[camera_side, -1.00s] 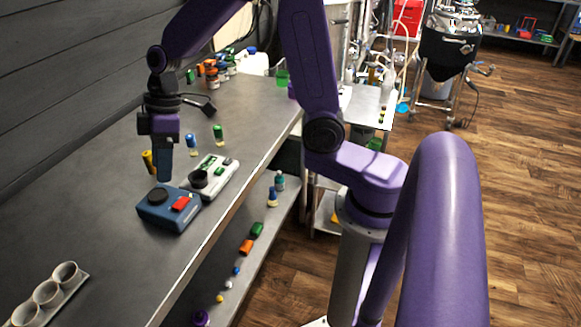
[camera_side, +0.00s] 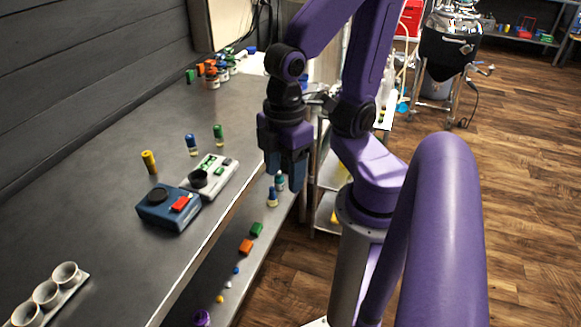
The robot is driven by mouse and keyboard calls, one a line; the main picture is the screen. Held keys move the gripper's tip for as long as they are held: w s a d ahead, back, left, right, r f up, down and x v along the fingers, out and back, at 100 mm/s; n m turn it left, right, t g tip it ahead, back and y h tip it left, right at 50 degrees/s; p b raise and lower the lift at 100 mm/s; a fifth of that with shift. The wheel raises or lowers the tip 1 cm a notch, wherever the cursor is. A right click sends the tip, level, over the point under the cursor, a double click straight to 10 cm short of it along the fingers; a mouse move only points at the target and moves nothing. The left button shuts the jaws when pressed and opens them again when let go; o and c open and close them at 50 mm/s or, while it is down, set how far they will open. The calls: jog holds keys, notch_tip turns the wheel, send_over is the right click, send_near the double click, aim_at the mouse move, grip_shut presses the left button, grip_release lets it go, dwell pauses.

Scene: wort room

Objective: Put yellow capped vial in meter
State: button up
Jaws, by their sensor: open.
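The yellow capped vial (camera_side: 149,162) stands upright on the steel bench, left of the instruments. A blue meter (camera_side: 168,208) with a dark round top and a red patch sits near the bench's front edge. A white meter (camera_side: 211,175) with a dark round opening sits right behind it; I cannot tell which one the task means. My gripper (camera_side: 287,178) is open, pointing down, past the bench's front edge and well to the right of the vial and both meters. Nothing shows between its fingers.
A blue capped vial (camera_side: 191,145) and a green capped vial (camera_side: 218,134) stand behind the meters. A rack of white cups (camera_side: 47,292) is at the front left. Several bottles (camera_side: 212,75) stand at the back. The lower shelf (camera_side: 232,272) holds small items.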

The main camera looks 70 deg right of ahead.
jog(key=shift+s+d, duration=0.3)
jog(key=shift+s, duration=0.25)
